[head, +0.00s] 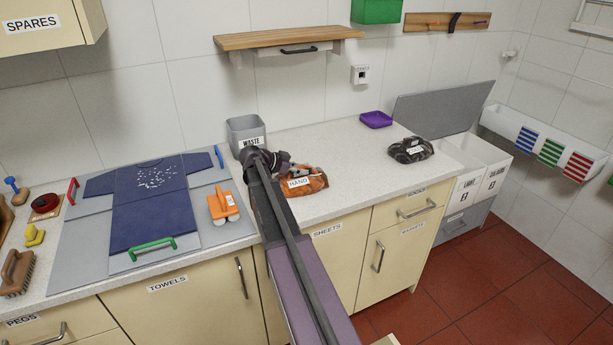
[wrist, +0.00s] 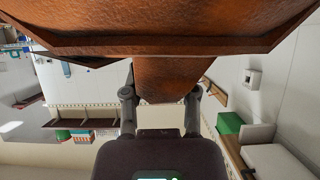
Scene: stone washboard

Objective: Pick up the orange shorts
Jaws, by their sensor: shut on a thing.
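The orange shorts (head: 312,181) are a crumpled orange bundle with a white tag reading HAND, at the counter's middle in the head view. My gripper (head: 284,168) reaches them from the left, and my arm hides part of that area. In the wrist view the orange-brown cloth (wrist: 160,35) fills the top, and a part of it hangs between the two fingers of my gripper (wrist: 160,92). The gripper is shut on the shorts. I cannot tell whether they touch the counter.
A grey WASTE bin (head: 246,132) stands just behind my gripper. A black tagged bundle (head: 410,150) and a purple tray (head: 376,119) lie to the right. A navy shirt (head: 150,205) lies on the folding board at left. A wooden shelf (head: 290,38) hangs above. The counter's right part is fairly clear.

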